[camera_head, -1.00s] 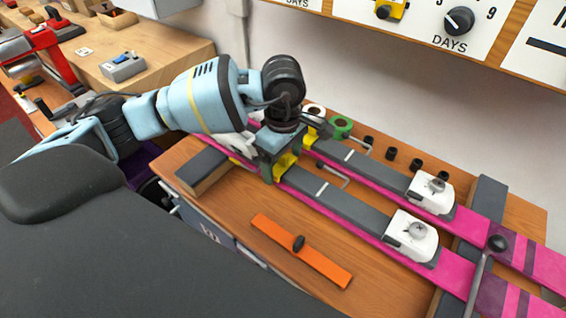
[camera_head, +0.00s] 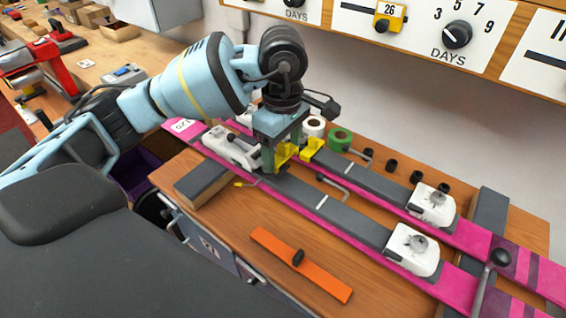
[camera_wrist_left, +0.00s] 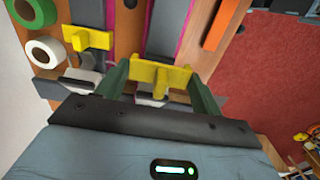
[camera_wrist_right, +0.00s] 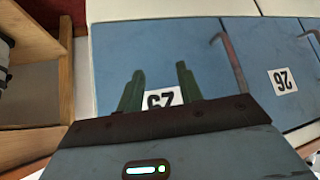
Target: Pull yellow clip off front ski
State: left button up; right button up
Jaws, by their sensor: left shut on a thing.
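The front ski (camera_head: 350,221), pink with a dark grey middle, lies along the bench. My left gripper (camera_head: 275,160) is shut on the yellow clip (camera_head: 286,152). The clip appears raised a little above the front ski. In the left wrist view this clip (camera_wrist_left: 158,77) sits between the green fingers. A second yellow clip (camera_head: 312,148) is at the back ski (camera_head: 375,184); it also shows in the left wrist view (camera_wrist_left: 88,38). My right gripper (camera_wrist_right: 158,88) is open and empty, over blue surfaces with number labels.
White bindings (camera_head: 412,250) sit on both skis. A green tape roll (camera_head: 340,138) and a white roll (camera_head: 313,126) stand behind them. An orange bar (camera_head: 300,264) with a black knob lies at the front. A grey-topped block (camera_head: 205,178) is at the left.

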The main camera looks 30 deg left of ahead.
aim_at(283, 143)
pick_arm(q)
jog(key=shift+r, duration=1.5)
jog(key=shift+r+p, duration=1.1)
jog(key=shift+r, duration=1.9)
pick_arm(e)
jog(key=shift+t, duration=0.5)
jog(key=shift+w+r, duration=0.7)
jog(key=shift+r, duration=0.2)
jog(key=shift+w+r, duration=0.7)
jog(key=shift+r, duration=0.2)
